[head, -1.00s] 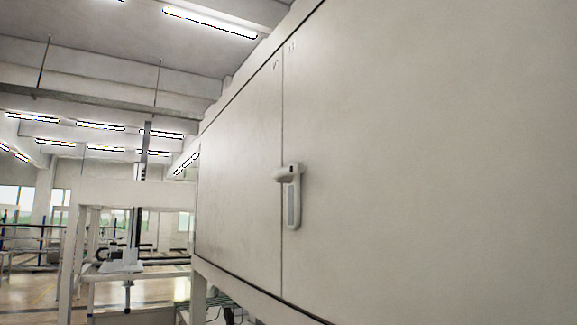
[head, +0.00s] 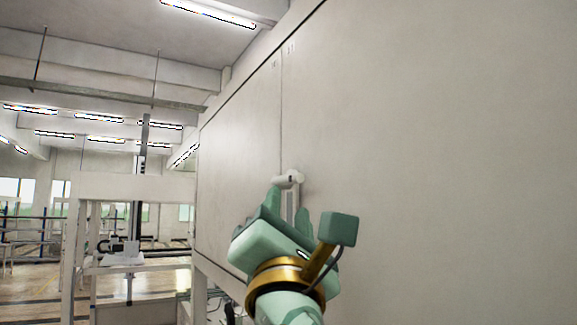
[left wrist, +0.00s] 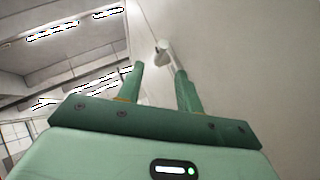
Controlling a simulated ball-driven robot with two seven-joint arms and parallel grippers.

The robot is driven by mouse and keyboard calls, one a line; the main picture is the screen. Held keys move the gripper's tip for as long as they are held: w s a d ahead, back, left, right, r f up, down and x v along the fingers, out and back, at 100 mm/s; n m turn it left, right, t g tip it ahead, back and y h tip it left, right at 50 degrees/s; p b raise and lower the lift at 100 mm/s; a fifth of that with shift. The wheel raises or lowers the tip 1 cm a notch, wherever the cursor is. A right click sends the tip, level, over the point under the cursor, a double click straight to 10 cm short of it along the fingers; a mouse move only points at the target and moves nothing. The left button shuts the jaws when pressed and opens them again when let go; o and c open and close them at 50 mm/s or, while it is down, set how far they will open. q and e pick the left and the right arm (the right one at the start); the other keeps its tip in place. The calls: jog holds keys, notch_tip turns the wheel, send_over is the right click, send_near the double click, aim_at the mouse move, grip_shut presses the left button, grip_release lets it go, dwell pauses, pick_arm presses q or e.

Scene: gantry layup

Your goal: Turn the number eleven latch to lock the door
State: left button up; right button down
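The latch (head: 288,179) is a pale grey turn handle on a long plate, beside the vertical seam of a cream door (head: 430,140). Its handle end points left across the seam. Small marks like an eleven (head: 291,47) show above it, right of the seam. My left gripper (head: 289,203) is green and open, just below and in front of the latch; it hides the lower part of the plate. In the left wrist view the latch (left wrist: 163,50) shows beyond and between the two open fingers (left wrist: 160,70). I cannot tell any contact. My right gripper is not in view.
A second door panel (head: 240,150) adjoins left of the seam. A white gantry frame (head: 133,188) and open floor (head: 40,290) lie further left. The door surface right of the latch is bare.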

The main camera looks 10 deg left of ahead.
aim_at(288, 183)
pick_arm(q)
jog(key=p+x, duration=0.2)
jog(key=x, duration=0.5)
jog(key=shift+r+p, duration=0.15)
jog(key=shift+p, duration=0.2)
jog(key=shift+w+r, duration=0.2)
jog(key=shift+w, duration=0.4)
jog(key=shift+a, duration=0.1)
grip_shut()
